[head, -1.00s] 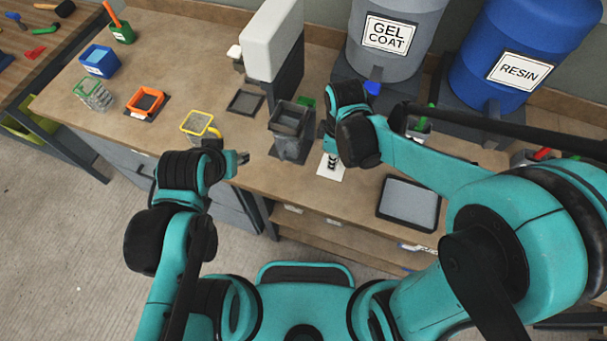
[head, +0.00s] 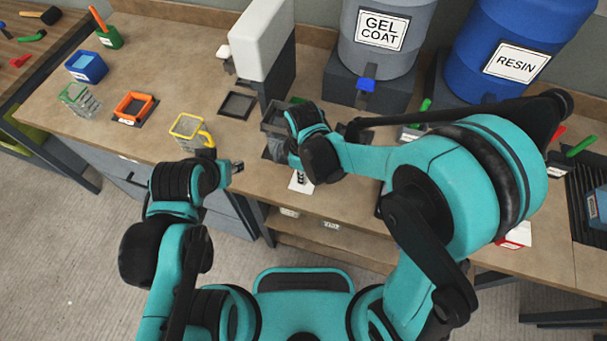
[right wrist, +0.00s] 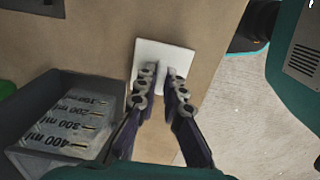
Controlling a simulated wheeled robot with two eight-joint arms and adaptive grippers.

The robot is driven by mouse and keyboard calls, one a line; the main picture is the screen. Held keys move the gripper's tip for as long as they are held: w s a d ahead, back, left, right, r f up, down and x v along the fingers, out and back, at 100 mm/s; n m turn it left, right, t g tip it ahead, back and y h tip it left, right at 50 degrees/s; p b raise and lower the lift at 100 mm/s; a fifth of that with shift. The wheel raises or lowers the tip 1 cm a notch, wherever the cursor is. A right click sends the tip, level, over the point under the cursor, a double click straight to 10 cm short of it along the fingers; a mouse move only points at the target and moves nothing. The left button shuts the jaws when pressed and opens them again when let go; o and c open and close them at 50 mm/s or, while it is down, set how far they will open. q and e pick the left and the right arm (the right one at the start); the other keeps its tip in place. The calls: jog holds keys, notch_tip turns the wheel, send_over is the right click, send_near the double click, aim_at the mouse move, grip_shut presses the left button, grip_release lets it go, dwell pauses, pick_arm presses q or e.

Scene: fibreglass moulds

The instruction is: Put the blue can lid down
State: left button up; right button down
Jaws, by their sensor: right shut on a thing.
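My right gripper (head: 299,176) is shut on a white square plate with a small grip, the only lid-like thing at its fingers, which I take for the blue can lid (right wrist: 178,53). It also shows in the head view (head: 301,186), over the bench's front part. I cannot tell whether it touches the bench. In the right wrist view, the fingertips (right wrist: 162,82) meet over its middle. The open blue can (head: 86,68) stands at the far left of the bench. My left gripper (head: 236,167) is by the bench's front edge, its fingers too small to read.
A grey container (right wrist: 95,85) with millilitre marks stands close left of the right gripper in the wrist view. The orange (head: 133,107) and yellow-rimmed (head: 187,127) containers stand further left. The gel coat (head: 380,32) and resin (head: 515,60) drums stand behind.

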jog(key=shift+f, duration=0.2)
jog(key=c, duration=1.6)
grip_release()
jog(key=shift+c, duration=0.2)
jog(key=shift+r, duration=0.25)
notch_tip(320, 180, up, 12)
jog(key=p, duration=0.4)
jog(key=s+d+r+m+t, duration=0.2)
jog(key=d+r+m+t, duration=0.1)
jog(key=d+m, duration=0.4)
jog(key=s+d+r+m+t, duration=0.3)
jog(key=d+m, duration=0.4)
jog(key=d, duration=0.3)
jog(key=shift+d+t, duration=0.4)
jog(key=shift+t, duration=0.2)
